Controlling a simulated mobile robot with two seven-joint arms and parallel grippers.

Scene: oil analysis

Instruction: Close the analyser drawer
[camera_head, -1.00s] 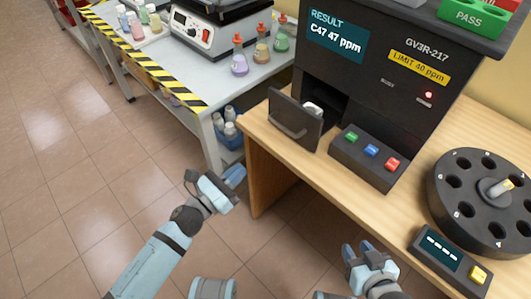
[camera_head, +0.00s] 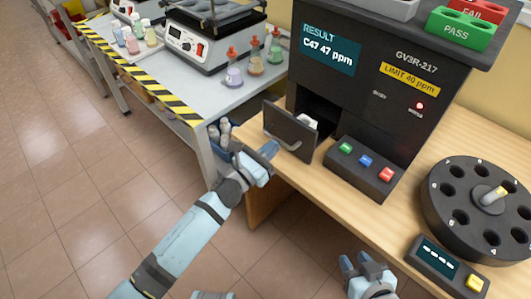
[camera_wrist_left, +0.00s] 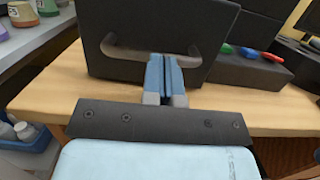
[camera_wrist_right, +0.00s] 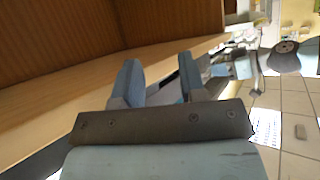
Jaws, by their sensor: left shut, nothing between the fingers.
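The black analyser (camera_head: 375,75) stands on the wooden table with its drawer (camera_head: 290,130) pulled out at the lower left. A white item (camera_head: 307,121) shows behind the drawer's front panel. My left gripper (camera_head: 270,148) is shut and empty, just in front of the panel. In the left wrist view its fingertips (camera_wrist_left: 164,72) overlap the drawer front (camera_wrist_left: 120,62) by the curved handle (camera_wrist_left: 150,50); whether they touch cannot be told. My right gripper (camera_head: 358,262) is open and empty, below the table's front edge; it also shows in the right wrist view (camera_wrist_right: 158,72).
A button block (camera_head: 362,167) sits right of the drawer. A black carousel (camera_head: 480,205) and a small display unit (camera_head: 445,262) are further right. A grey bench (camera_head: 190,80) with bottles and a hotplate stands at the left. The wooden table (camera_head: 330,205) is bare before the buttons.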

